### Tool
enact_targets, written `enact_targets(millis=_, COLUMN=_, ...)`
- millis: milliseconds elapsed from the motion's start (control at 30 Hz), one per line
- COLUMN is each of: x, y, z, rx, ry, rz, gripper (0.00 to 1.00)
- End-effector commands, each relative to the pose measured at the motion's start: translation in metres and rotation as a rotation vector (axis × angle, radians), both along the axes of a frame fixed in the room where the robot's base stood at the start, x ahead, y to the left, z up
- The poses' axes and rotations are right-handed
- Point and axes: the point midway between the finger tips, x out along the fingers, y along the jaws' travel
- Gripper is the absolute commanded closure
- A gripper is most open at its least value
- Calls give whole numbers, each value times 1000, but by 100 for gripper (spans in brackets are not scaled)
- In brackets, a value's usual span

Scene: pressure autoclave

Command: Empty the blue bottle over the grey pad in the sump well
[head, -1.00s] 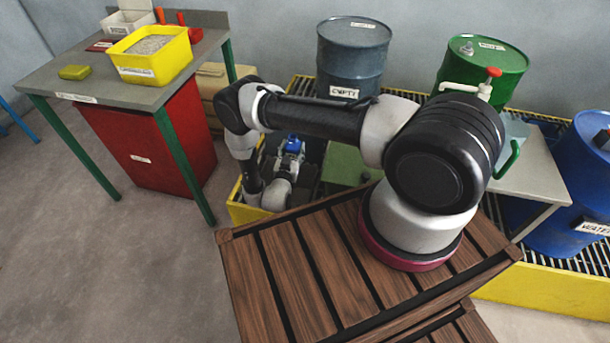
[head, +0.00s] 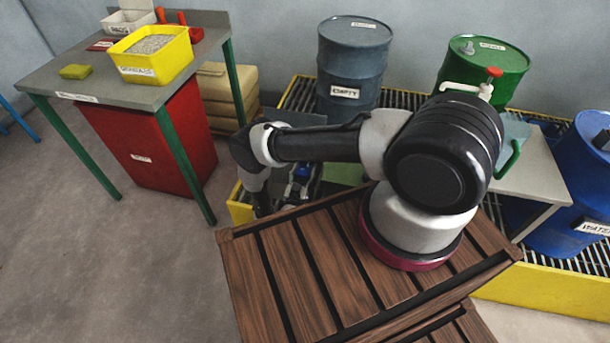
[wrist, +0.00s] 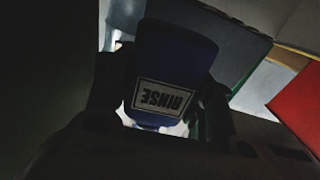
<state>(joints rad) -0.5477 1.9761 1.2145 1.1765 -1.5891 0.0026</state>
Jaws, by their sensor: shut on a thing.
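The blue bottle (wrist: 175,60) fills the middle of the wrist view, with a white RINSE label that reads upside down. My gripper (wrist: 160,95) is shut on it, with dark fingers on both sides. In the head view a small part of the blue bottle (head: 303,171) shows below my forearm, over the dark well area inside the yellow-edged bund (head: 240,208). My forearm and wrist hide most of that area. I cannot make out the grey pad. Whether liquid is leaving the bottle cannot be told.
A grey EMPTY drum (head: 352,60) and a green drum (head: 483,68) stand behind on the grating. A blue WATER drum (head: 585,190) and small table (head: 535,175) are at right. A workbench (head: 140,93) with a yellow granule box (head: 150,58) is at left.

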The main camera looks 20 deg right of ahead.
Motion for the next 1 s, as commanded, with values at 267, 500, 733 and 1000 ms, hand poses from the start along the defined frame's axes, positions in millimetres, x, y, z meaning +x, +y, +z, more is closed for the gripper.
enact_targets(millis=267, x=8, y=10, z=3, rx=-84, ry=60, rz=0, gripper=74)
enact_targets(millis=500, x=14, y=19, z=5, rx=-161, ry=116, rz=1, gripper=74)
enact_targets(millis=733, x=20, y=27, z=6, rx=-246, ry=179, rz=0, gripper=74)
enact_targets(millis=1000, x=19, y=26, z=7, rx=-440, ry=321, rz=0, gripper=74)
